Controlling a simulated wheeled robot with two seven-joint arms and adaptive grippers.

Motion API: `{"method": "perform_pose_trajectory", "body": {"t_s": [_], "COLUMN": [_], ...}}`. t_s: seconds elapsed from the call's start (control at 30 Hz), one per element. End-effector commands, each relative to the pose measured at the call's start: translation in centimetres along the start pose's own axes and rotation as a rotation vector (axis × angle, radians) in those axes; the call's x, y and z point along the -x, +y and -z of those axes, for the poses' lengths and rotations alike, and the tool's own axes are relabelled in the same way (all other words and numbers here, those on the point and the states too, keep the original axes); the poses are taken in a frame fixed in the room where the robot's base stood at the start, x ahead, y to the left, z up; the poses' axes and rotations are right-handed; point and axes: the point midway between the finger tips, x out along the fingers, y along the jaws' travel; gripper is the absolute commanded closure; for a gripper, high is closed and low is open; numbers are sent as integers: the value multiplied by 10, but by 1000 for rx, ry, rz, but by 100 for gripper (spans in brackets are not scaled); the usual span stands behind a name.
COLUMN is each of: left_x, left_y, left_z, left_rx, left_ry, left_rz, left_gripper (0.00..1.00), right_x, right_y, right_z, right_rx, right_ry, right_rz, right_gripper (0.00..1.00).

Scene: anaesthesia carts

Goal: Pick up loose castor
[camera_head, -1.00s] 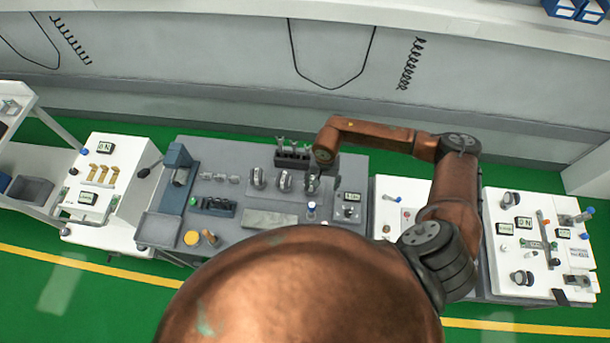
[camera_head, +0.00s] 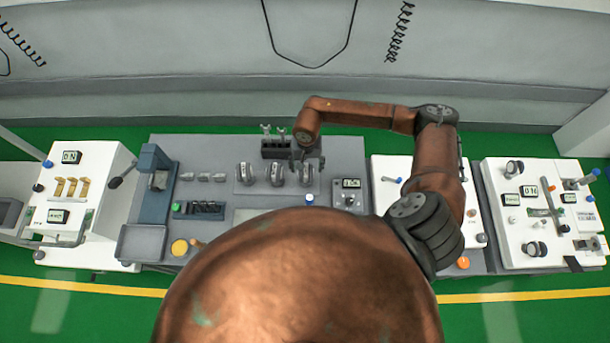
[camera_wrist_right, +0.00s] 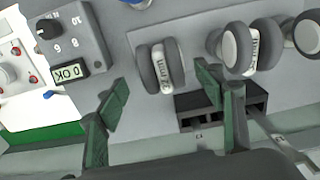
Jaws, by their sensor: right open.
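Three dark grey castors with pale hubs stand in a row on the grey bench: a left one (camera_head: 245,174), a middle one (camera_head: 275,175) and a right one (camera_head: 305,174). I cannot tell which is loose. My right gripper (camera_head: 304,156) is over the back of the right castor. In the right wrist view my right gripper (camera_wrist_right: 158,98) is open and empty, its green fingers apart. The right castor (camera_wrist_right: 146,70), with a label on its hub, lies ahead of the gap, apart from the fingers. My left gripper is not in view.
A black rack (camera_head: 267,152) stands just behind the castors and shows close to one finger in the wrist view (camera_wrist_right: 192,122). A grey knob box (camera_head: 350,193) is right of them. White carts stand left (camera_head: 95,160) and right (camera_head: 510,225). My copper body hides the bench front.

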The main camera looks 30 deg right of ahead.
Motion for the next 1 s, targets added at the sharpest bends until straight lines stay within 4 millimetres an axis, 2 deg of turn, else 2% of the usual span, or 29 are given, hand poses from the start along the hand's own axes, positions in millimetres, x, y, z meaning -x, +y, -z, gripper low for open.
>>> {"method": "perform_pose_trajectory", "body": {"t_s": [0.13, 0.27, 0.5, 0.63, 0.93, 1.0], "left_x": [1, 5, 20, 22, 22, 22], "left_y": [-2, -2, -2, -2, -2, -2], "left_z": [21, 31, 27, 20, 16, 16], "left_rx": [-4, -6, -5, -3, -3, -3], "left_ry": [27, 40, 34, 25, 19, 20], "left_rz": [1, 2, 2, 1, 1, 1], "left_gripper": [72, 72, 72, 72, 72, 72], "right_x": [-14, -26, -57, -73, -79, -79], "right_y": [0, 0, -4, -3, -2, -2], "right_z": [-1, 0, 1, 2, 3, 3], "right_rx": [-2, -3, -5, -4, -3, -3], "right_ry": [-3, -2, -4, -2, 0, 0], "right_rz": [0, 0, -1, 0, 0, 0], "right_gripper": [38, 38, 38, 38, 38, 43]}}
